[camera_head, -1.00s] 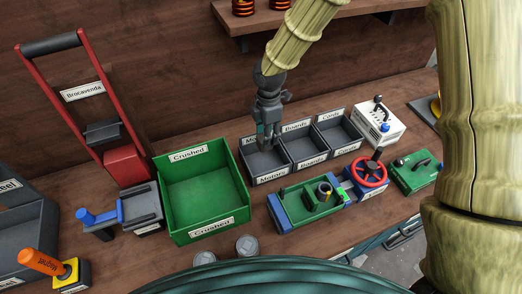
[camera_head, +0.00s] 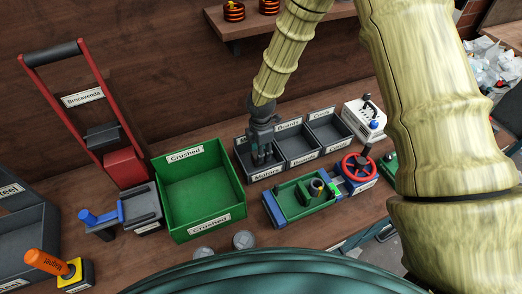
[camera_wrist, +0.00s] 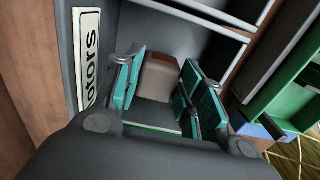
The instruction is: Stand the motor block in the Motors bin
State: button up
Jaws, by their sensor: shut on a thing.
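The motor block (camera_wrist: 158,80), a grey-brown block with a rust-brown patch, shows between the teal finger pads in the wrist view. My gripper (camera_wrist: 158,95) is shut on it. In the head view, my gripper (camera_head: 262,158) points down into the Motors bin (camera_head: 245,172), the leftmost of the three dark bins. The bin wall with its label (camera_wrist: 88,60) lies to the left of the fingers in the wrist view. The block is hidden behind the fingers in the head view. I cannot tell whether it touches the bin floor.
The green Crushed bin (camera_head: 230,190) is close on the left. A green fixture (camera_head: 285,212) and a red handwheel (camera_head: 358,166) stand in front and to the right.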

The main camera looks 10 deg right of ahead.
jog(key=shift+w+f, duration=0.15)
jog(key=shift+f, duration=0.35)
jog(key=shift+s+r, duration=0.15)
jog(key=shift+s, duration=0.05)
jog(key=o, duration=1.2)
jog(key=shift+w+f, duration=0.1)
jog(key=shift+f, duration=0.1)
notch_tip(320, 180, up, 12)
jog(key=b, duration=0.2)
jog(key=shift+r+b, duration=0.2)
jog(key=shift+b, duration=0.15)
